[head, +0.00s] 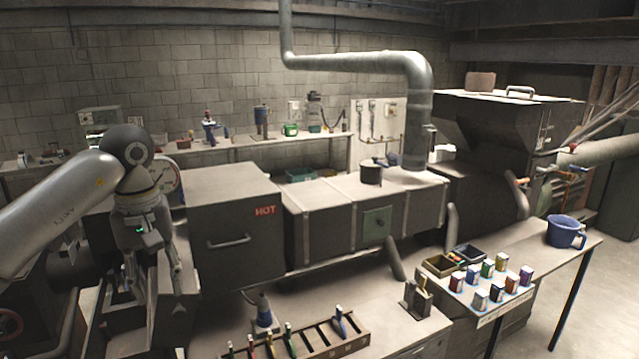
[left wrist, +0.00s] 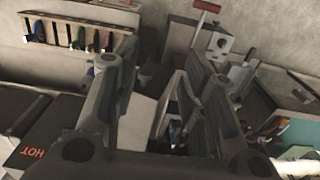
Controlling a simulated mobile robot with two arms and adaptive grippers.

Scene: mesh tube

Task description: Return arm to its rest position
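My left arm (head: 50,215) comes in from the left in the head view, bent at a round joint with the wrist pointing down. My left gripper (head: 153,285) hangs at the left of the grey box marked HOT (head: 225,230). Its two fingers are spread and nothing shows between them. In the left wrist view the fingers of the left gripper (left wrist: 160,60) also stand apart and empty. The HOT lettering (left wrist: 32,152) shows there at the lower left. My right gripper is in neither view.
A rack with several coloured-handled tools (head: 310,340) lies on the front bench. A blue mug (head: 566,232) and several small coloured boxes (head: 490,285) stand on the right table. Dark machinery (head: 120,325) lies below and around the left gripper. A large duct (head: 415,110) rises behind.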

